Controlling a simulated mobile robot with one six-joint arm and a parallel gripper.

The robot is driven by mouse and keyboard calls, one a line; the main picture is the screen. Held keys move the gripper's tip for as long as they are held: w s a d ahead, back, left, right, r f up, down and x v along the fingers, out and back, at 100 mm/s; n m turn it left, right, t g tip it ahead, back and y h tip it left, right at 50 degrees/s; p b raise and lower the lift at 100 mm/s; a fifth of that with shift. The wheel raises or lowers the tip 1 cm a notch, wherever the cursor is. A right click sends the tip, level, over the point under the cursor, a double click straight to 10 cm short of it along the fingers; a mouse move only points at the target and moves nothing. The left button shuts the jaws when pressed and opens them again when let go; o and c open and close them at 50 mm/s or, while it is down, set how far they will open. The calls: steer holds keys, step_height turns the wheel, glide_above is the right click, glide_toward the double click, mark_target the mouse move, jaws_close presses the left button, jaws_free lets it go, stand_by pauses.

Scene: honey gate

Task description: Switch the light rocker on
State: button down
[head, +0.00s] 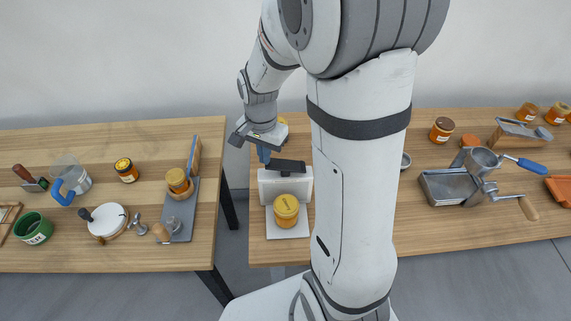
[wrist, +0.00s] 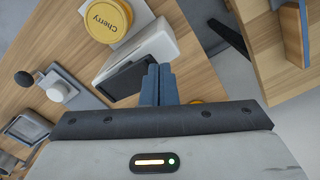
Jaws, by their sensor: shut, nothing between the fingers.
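I cannot make out for sure which part is the light rocker. A white box (head: 298,186) with a dark tilted panel (head: 287,166) stands on the right table, directly below my gripper (head: 264,153). Both also show in the wrist view, the white box (wrist: 160,45) and the dark panel (wrist: 122,82). My gripper's blue fingers (wrist: 158,80) are shut with nothing between them, pointing down beside the dark panel. I cannot tell whether they touch it. A small white block with a round top (wrist: 59,88) stands farther left in the wrist view.
A metal grinder (head: 480,165) and tray (head: 440,187) stand to the right. The left table (head: 60,140) lies across a gap. My arm hides the right table's middle.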

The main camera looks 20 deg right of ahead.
steer(key=shift+f+b, duration=0.8)
steer(key=shift+f, duration=0.3)
steer(key=shift+r, duration=0.35)
steer(key=shift+a, duration=0.15)
steer(key=shift+w+a, duration=0.9)
steer(key=shift+a, duration=1.85)
step_height(320, 180, up, 9)
steer(key=p, duration=0.6)
steer(key=shift+f, duration=0.2)
steer(key=s+d+r+n+t+b, duration=0.1)
steer(key=s+d+r+n, duration=0.2)
steer(key=s, duration=0.5)
steer(key=s+d+r+n+t+b, duration=0.1)
steer(key=s+d+r+n+t, duration=0.1)
steer(key=s+r+n, duration=0.3)
steer(key=s+n, duration=0.1)
steer(key=s, duration=0.2)
steer(key=shift+s+d+r+n, duration=0.25)
steer(key=shift+d+r+n, duration=0.05)
steer(key=shift+d+n, duration=0.1)
